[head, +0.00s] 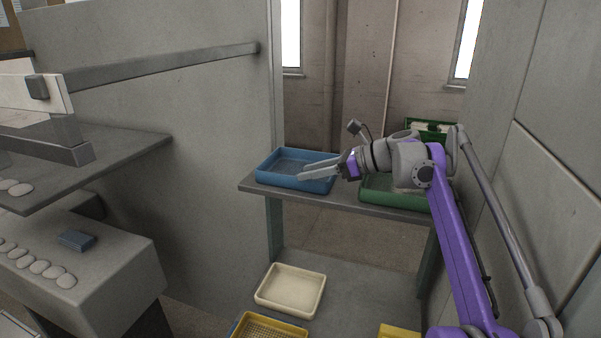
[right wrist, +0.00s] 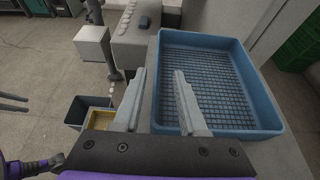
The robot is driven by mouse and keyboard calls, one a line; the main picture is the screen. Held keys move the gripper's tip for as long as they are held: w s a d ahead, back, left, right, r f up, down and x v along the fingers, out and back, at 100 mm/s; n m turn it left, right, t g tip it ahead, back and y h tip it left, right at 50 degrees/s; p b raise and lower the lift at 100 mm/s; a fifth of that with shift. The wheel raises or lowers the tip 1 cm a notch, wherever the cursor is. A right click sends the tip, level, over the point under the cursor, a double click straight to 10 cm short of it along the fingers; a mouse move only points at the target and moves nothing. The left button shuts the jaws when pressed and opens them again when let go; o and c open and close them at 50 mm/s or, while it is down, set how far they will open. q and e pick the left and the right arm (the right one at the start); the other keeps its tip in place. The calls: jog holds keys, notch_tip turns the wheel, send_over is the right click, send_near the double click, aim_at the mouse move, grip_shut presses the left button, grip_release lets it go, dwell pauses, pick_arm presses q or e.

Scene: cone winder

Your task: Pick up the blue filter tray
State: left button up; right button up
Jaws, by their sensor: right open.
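The blue filter tray (head: 265,177) sits on a grey shelf, at its left end, in the head view. It is a shallow rectangular tray with a grid-patterned floor, and it fills the right of the right wrist view (right wrist: 244,60). My right gripper (head: 303,175) is open and empty at the tray's right part. In the right wrist view the gripper (right wrist: 159,72) has one finger outside the tray and the other overlapping it, with the tray's side wall between them in the picture. I cannot tell whether either finger touches it. My left gripper is not in view.
A green tray (head: 385,197) stands on the same shelf (head: 340,203), right of the blue one, partly behind my right arm. A cream tray (head: 290,290) and a yellow tray (head: 262,330) lie lower down. Grey panels stand left and right of the shelf.

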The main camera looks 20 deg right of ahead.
aim_at(294, 177)
jog(key=x, duration=0.3)
jog(key=shift+s+a+f, duration=0.1)
jog(key=shift+a+f, duration=0.1)
jog(key=shift+a, duration=0.3)
jog(key=shift+w+a+f, duration=0.2)
jog(key=shift+w+a, duration=0.1)
jog(key=shift+d, duration=0.1)
grip_shut()
dwell(0.6)
